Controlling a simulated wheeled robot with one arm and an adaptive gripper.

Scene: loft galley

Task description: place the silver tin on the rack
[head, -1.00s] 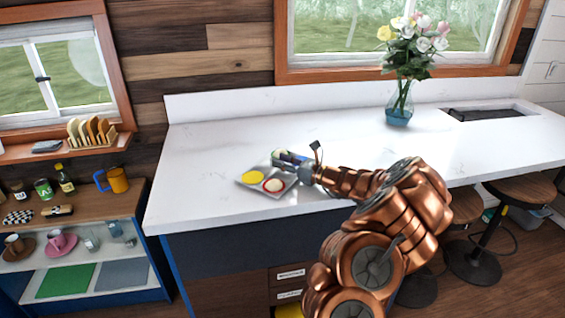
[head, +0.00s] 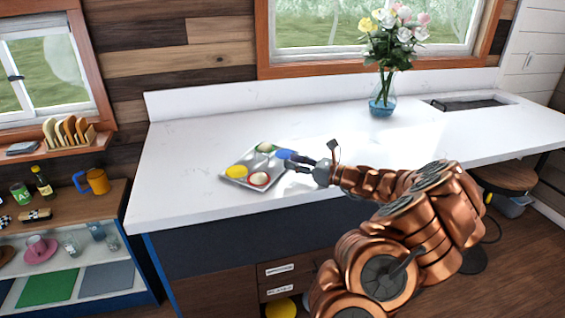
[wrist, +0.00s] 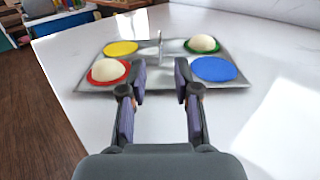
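A flat silver tray (head: 240,184) lies on the white counter, the only large silver item I see and likely the tin. It holds yellow, red, green and blue discs, with pale domed pieces on the red and green ones. In the wrist view, the tray (wrist: 150,75) has a thin upright plate (wrist: 160,45) at its middle. My gripper (wrist: 160,80) is open and empty, its fingertips at the tray's near edge between red and blue discs. In the head view, my gripper (head: 292,163) is at the tray's right side. I cannot tell which thing is the rack.
A toast rack (head: 70,135) with bread stands on the left windowsill. A shelf unit (head: 120,255) at left holds an orange mug (head: 96,181), bottles, cups, a green mat (head: 48,286) and a grey mat. A flower vase (head: 382,100) stands at the back. The counter's middle is clear.

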